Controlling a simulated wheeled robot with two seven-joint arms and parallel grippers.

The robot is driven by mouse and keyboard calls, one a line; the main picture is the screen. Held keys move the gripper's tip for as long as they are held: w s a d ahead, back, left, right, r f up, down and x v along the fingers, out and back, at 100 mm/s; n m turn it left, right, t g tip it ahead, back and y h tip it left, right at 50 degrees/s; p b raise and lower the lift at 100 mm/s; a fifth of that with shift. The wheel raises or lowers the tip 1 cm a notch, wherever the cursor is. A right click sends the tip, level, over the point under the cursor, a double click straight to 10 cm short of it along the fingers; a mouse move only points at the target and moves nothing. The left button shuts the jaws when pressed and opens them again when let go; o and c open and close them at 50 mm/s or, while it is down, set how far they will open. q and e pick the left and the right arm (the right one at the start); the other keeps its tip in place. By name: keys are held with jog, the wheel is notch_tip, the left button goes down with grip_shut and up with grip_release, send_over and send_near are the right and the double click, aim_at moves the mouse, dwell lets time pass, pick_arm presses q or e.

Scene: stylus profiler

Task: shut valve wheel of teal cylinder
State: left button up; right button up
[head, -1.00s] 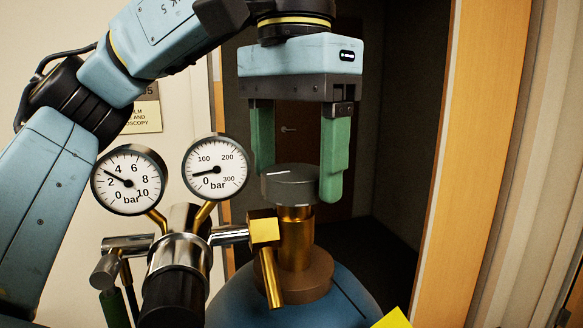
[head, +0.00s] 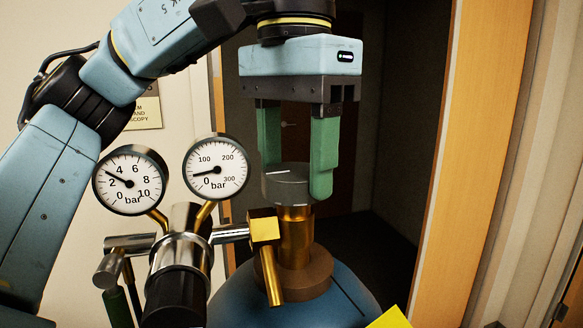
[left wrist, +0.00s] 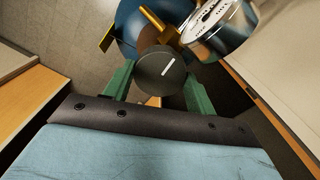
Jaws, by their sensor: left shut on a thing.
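The valve wheel (head: 287,186) is a dark grey round knob with a white line on top, on a brass valve stem (head: 296,235) above the teal cylinder (head: 300,308). My left gripper (head: 296,183) points down from above, its green fingers shut on the wheel from both sides. In the left wrist view the wheel (left wrist: 160,73) sits between the two green fingertips, its white line slanting. The teal cylinder's shoulder (left wrist: 130,27) shows behind it. The far finger is partly hidden behind the wheel in the head view. My right gripper is in neither view.
Two pressure gauges (head: 130,181) (head: 216,167) and a chrome regulator (head: 180,250) stand close left of the valve. A brass outlet (head: 267,258) juts out in front. An open doorway with an orange wooden frame (head: 475,150) is behind and right.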

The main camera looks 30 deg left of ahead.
pick_arm(q)
jog(key=m, duration=1)
jog(key=shift+m, duration=0.3)
jog(key=o, duration=1.3)
